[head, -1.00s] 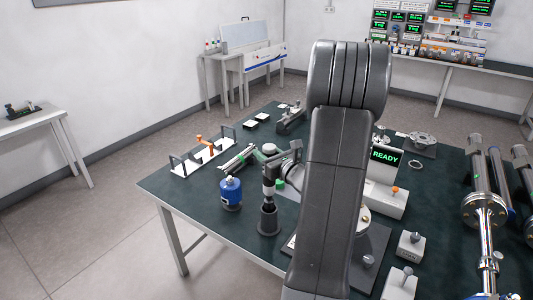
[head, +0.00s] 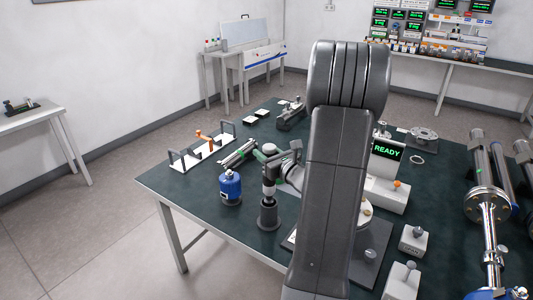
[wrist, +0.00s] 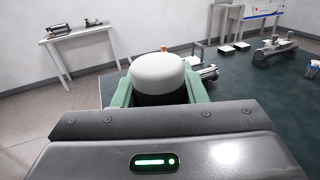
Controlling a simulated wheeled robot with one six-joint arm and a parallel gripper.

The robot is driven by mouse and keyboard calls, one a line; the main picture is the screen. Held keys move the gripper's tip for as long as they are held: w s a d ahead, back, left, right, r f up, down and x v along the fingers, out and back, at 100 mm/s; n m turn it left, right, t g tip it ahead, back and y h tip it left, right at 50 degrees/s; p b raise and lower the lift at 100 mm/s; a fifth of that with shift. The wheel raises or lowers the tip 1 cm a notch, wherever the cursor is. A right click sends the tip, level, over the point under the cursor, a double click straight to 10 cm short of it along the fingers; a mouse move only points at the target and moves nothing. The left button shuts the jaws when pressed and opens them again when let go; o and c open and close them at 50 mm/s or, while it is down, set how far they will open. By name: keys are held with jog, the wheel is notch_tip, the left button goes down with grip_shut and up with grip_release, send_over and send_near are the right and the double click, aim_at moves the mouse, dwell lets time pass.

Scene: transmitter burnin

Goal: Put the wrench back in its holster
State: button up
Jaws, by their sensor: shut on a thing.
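The wrench (head: 268,189) is an upright, dark and light cylindrical tool with a rounded pale grey cap. My gripper (head: 270,158) is shut on it near its upper end. In the wrist view the cap (wrist: 160,70) sits between the two green fingers of my gripper (wrist: 155,92). The holster (head: 269,217) is a dark round cup on a wider foot near the table's front left edge. The wrench stands in line with the holster, its lower end at the cup's mouth. How deep it sits inside is hidden by the cup wall.
A READY display (head: 387,149) and grey blocks (head: 413,239) are right of my arm. Steel pipework (head: 487,205) fills the right.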

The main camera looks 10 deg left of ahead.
jog(key=shift+f+b, duration=1.85)
jog(key=shift+f, duration=0.15)
jog(key=shift+f+b, duration=1.7)
jog(key=shift+f, duration=0.05)
jog(key=o, duration=0.9)
jog(key=shift+r, duration=0.1)
jog(key=shift+c, duration=0.2)
jog(key=shift+o, duration=1.3)
jog(key=b+v, duration=0.1)
jog(key=v, duration=1.3)
jog(key=shift+w, duration=0.1)
